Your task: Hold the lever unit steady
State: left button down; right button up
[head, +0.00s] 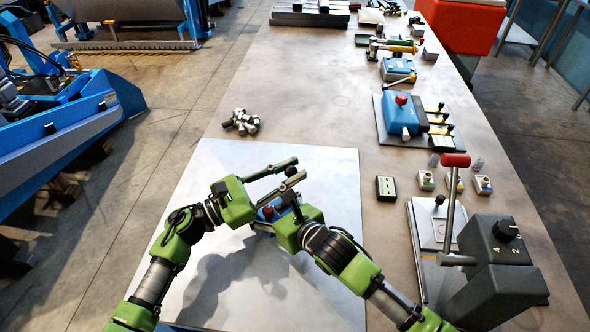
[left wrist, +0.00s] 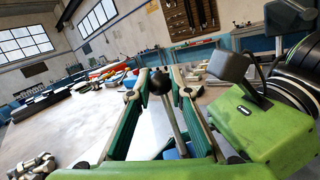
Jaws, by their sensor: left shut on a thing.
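The lever unit (head: 264,219) is a small blue box on the pale metal plate, mostly hidden by my two grippers; a red knob shows on it. In the left wrist view its grey lever (left wrist: 177,125) rises from the blue base (left wrist: 178,152) to a black ball knob (left wrist: 160,82). My left gripper (head: 296,170) is shut on the lever, with its fingers on either side near the knob. My right gripper (head: 280,226) is low, close beside the unit. Its fingers are hidden, so I cannot tell its state or whether it touches the unit.
The pale plate (head: 330,190) lies on a long workbench (head: 300,80). Small dark and silver parts (head: 241,122) lie beyond the plate. A grey selector box (head: 500,262) and a red-handled lever (head: 453,190) stand at right. A blue box with levers (head: 402,115) is farther back.

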pick_arm(q)
jog(key=shift+s+a+m+h, duration=0.3)
jog(key=shift+s+a+h, duration=0.55)
jog(key=shift+h, duration=0.25)
pick_arm(e)
jog(key=shift+f, duration=0.25)
jog(key=shift+d, duration=0.1)
pick_arm(q)
jog(key=shift+s+a+f, duration=0.25)
jog(key=shift+s+a, duration=0.25)
jog(key=shift+a, duration=0.25)
jog(key=shift+s+a+f, duration=0.2)
jog(key=shift+s+a, duration=0.3)
jog(key=shift+a, duration=0.25)
jog(key=shift+s, duration=0.1)
jog(key=c, duration=1.8)
grip_release()
jog(key=shift+a, duration=0.1)
pick_arm(e)
jog(key=shift+r, duration=0.1)
pick_arm(q)
jog(key=shift+w+r, duration=0.1)
jog(key=shift+w, duration=0.1)
